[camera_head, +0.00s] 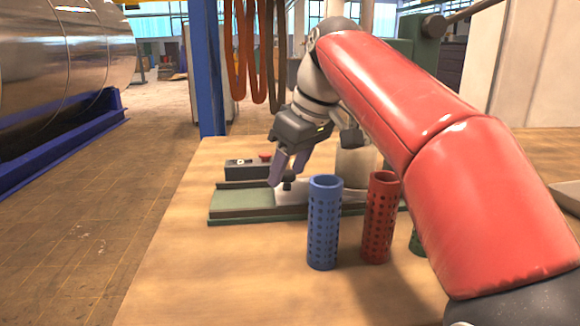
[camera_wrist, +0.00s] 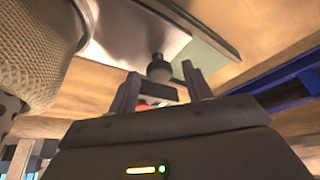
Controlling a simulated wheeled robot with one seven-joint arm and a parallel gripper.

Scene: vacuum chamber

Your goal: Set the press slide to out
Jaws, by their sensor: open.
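The press slide is a light metal plate (camera_head: 262,199) on a long green base (camera_head: 232,213) on the table. A dark round knob (camera_head: 288,184) stands up from the plate. In the wrist view the slide plate (camera_wrist: 135,38) and its knob (camera_wrist: 160,68) show just beyond my fingers. My gripper (camera_head: 283,178) points down at the knob, with its fingertips close to it. In the wrist view my gripper (camera_wrist: 160,74) is open, one finger on each side of the knob, with nothing clamped. I cannot tell whether a finger touches the knob.
A blue perforated tube (camera_head: 324,225) and a red one (camera_head: 379,220) stand in front of the base; a green one (camera_head: 417,243) is partly hidden by my arm. A dark control box (camera_head: 246,169) with a red button sits behind. A pale cylinder (camera_head: 354,165) stands right of the gripper.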

